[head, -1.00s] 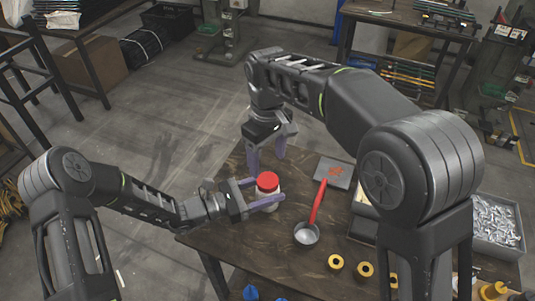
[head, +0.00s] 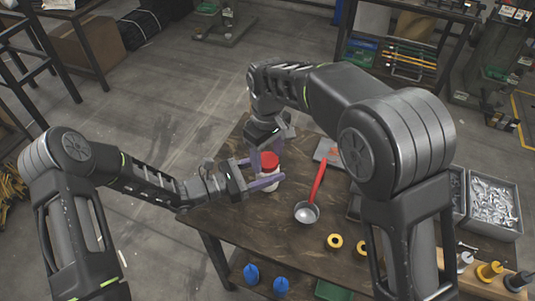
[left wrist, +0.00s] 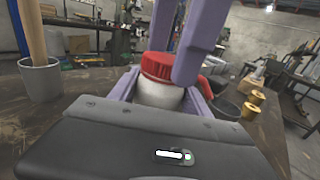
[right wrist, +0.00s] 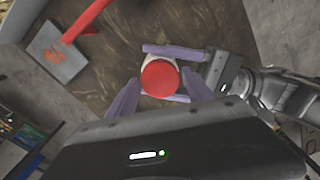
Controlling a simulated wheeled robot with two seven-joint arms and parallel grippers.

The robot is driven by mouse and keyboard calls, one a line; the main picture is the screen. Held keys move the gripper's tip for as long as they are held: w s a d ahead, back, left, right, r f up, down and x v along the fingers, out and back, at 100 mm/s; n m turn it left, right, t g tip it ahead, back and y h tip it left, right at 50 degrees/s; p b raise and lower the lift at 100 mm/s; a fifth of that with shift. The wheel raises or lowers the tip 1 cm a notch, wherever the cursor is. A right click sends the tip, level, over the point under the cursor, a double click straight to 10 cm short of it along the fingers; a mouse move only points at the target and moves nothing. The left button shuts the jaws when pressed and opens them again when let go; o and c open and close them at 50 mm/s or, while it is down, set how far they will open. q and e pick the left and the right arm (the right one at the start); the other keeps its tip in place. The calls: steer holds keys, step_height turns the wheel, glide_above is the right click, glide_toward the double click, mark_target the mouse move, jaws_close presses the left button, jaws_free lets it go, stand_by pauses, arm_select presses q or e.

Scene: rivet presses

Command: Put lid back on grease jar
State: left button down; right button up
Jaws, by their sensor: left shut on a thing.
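The grease jar (head: 266,180) is a pale jar standing upright near the table's left edge. Its red lid (head: 268,161) sits on top; I cannot tell how tightly. The lid also shows in the left wrist view (left wrist: 160,66) and from above in the right wrist view (right wrist: 159,78). My left gripper (head: 267,177) is shut on the jar's body, one finger on each side. My right gripper (right wrist: 160,95) is open above the jar, pointing down. Its fingers are on either side of the lid, and I see no clear contact.
A ladle (head: 307,212) with a red handle lies right of the jar. A grey plate (head: 327,150) with reddish marks lies behind it. Yellow spools (head: 334,241) stand at the front. A grey pot (left wrist: 40,80) holding a wooden handle shows in the left wrist view.

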steer(key=c, duration=1.2)
steer(key=o, duration=1.6)
steer(key=shift+r, duration=0.1)
arm_select(q)
steer(key=shift+c, duration=2.1)
jaws_free()
arm_select(e)
step_height(320, 180, up, 12)
steer(key=shift+f, duration=0.1)
arm_select(q)
steer(key=shift+a, duration=0.1)
